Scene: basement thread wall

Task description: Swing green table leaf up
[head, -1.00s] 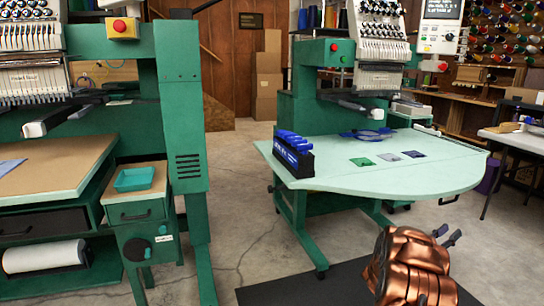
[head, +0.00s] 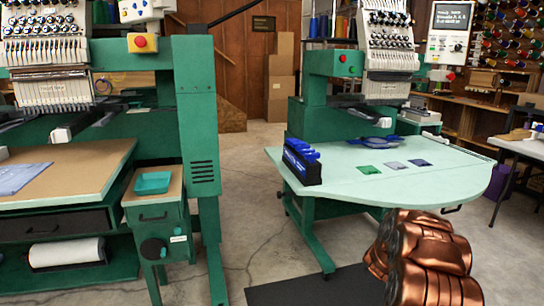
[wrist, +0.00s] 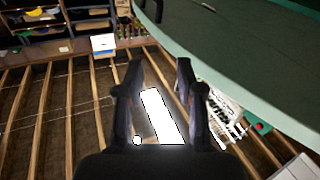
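The green table (head: 400,172) stands at the right in the head view, pale green with a rounded front end. Its top, including the rounded leaf (head: 445,190), looks level. My gripper (wrist: 160,62) shows in the wrist view with its two dark fingers apart and nothing between them. There the green table edge (wrist: 235,60) runs across the upper right, beyond the right finger and apart from it. In the head view my copper arm hides the gripper. A small dark loop (head: 452,209) shows under the leaf's edge.
A second green machine (head: 200,150) with a drawer unit stands left. Open concrete floor lies between them; a dark mat (head: 315,288) is in front. A white table (head: 515,140) is far right.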

